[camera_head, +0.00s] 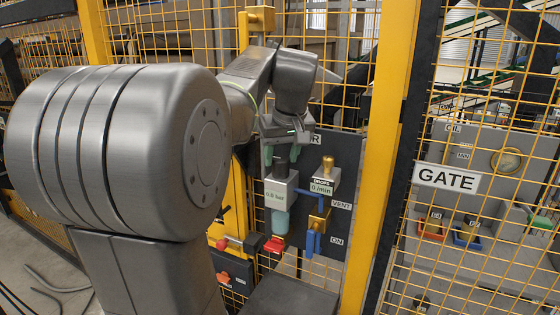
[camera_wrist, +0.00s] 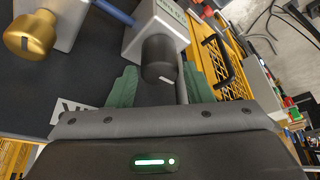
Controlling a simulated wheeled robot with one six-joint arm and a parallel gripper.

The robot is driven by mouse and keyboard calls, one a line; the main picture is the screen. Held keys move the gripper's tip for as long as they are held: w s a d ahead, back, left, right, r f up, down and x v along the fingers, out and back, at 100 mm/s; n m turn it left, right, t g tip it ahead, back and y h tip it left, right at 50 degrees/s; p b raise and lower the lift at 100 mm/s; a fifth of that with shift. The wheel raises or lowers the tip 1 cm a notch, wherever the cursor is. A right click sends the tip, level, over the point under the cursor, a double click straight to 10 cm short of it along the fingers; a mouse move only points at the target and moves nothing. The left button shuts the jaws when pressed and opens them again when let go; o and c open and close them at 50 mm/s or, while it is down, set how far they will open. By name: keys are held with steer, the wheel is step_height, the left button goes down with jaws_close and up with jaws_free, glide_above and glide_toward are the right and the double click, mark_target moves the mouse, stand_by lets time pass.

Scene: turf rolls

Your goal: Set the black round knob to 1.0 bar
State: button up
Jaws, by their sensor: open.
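The black round knob (camera_head: 281,168) sits on top of a grey regulator block (camera_head: 276,192) whose display reads 0.0 bar. In the wrist view the knob (camera_wrist: 159,58) shows a pale mark on its edge nearest my gripper. My gripper (camera_head: 281,154) is open above the block, its green fingers pointing down. In the wrist view my gripper (camera_wrist: 160,82) has one green finger on each side of the knob's line, with gaps visible. I cannot tell how far the knob reaches between the fingertips, or whether either finger touches it.
A brass knob (camera_head: 328,164) stands on the neighbouring block, whose display reads 0 /min. A brass valve with a blue handle (camera_head: 314,240) and a red handle (camera_head: 275,245) lie below. A yellow post (camera_head: 385,150) and mesh fence stand right.

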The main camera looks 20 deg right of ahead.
steer(key=shift+x, duration=1.1)
steer(key=c, duration=0.7)
